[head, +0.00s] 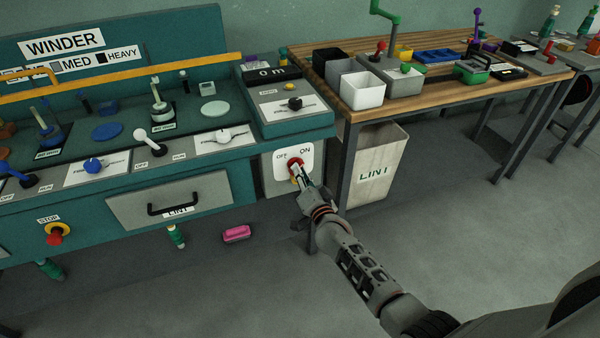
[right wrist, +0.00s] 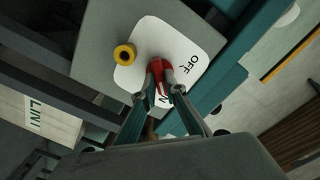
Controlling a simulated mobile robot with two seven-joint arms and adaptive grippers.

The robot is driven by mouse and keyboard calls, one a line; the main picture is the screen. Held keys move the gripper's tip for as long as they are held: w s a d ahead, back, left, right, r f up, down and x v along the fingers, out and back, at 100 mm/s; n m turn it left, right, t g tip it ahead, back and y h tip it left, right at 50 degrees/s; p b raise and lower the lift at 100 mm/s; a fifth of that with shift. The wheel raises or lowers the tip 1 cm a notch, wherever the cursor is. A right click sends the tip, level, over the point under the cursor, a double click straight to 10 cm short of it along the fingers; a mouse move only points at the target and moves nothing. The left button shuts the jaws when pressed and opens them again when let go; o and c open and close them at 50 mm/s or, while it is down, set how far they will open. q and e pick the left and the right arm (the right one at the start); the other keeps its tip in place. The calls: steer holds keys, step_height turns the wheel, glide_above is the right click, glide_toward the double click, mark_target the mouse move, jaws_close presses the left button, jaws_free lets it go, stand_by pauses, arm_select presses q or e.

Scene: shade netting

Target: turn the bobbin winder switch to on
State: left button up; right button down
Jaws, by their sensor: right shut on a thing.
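The switch is a red knob (head: 294,163) on a white plate marked OFF on the left and ON on the right, at the right end of the teal winder's front. My right gripper (head: 299,174) is shut on this knob, its arm coming from the lower right. In the right wrist view both fingertips (right wrist: 168,91) hold the sides of the red knob (right wrist: 157,69). OFF is readable on the white plate (right wrist: 188,44); ON is partly hidden by the fingers. I cannot tell the knob's exact setting. My left gripper is not in view.
A yellow ring (right wrist: 125,54) sits at the plate's edge. The winder's drawer (head: 160,199) and a red stop button (head: 56,236) are to the left. A wooden table (head: 433,97) and a LINT bin (head: 372,168) stand right.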

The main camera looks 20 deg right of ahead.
steer(key=c, duration=2.1)
jaws_free()
steer(key=shift+s, duration=0.1)
steer(key=s, duration=1.1)
steer(key=shift+s+d, duration=0.2)
steer(key=shift+s, duration=0.2)
